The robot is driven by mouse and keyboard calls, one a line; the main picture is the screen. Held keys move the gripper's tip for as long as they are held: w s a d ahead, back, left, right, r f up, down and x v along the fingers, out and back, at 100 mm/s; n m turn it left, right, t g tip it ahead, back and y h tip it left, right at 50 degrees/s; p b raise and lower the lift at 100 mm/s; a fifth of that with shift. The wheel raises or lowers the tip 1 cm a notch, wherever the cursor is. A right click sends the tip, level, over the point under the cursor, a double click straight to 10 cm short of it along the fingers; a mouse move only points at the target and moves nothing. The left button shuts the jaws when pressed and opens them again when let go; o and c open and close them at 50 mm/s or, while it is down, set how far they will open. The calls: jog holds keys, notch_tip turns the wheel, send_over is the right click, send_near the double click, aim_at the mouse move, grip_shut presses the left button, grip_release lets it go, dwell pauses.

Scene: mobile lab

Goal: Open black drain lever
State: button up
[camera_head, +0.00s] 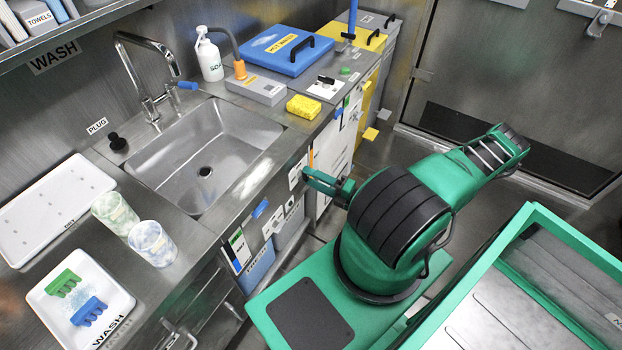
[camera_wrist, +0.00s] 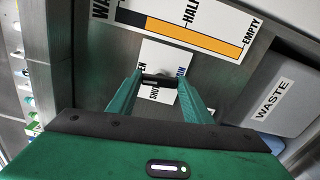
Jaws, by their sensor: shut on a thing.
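The black drain lever (camera_wrist: 158,82) shows in the wrist view as a short dark bar in front of a white label (camera_wrist: 165,60). Parts of "OPEN", "SHUT" and "DRAIN" can be read on that label. My gripper (camera_wrist: 161,77) has its two green fingers on either side of the lever and is shut on it. In the head view, my gripper (camera_head: 312,178) reaches to the cabinet front below the counter, right of the sink. I cannot make out the lever in that view.
In the wrist view, a level gauge label (camera_wrist: 190,35) is above the lever and a grey waste bin (camera_wrist: 275,95) is to the right. In the head view, the steel sink (camera_head: 190,165) is empty, with a black plug (camera_head: 117,142) beside it. A green-rimmed cart (camera_head: 490,255) stands at lower right.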

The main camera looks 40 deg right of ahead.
jog(key=shift+d+f+m, duration=0.1)
jog(key=shift+d+m, duration=0.15)
jog(key=shift+m, duration=0.05)
jog(key=o, duration=1.1)
jog(key=shift+c, duration=0.2)
jog(key=shift+a, duration=0.1)
jog(key=v, duration=1)
jog(key=shift+s, duration=0.35)
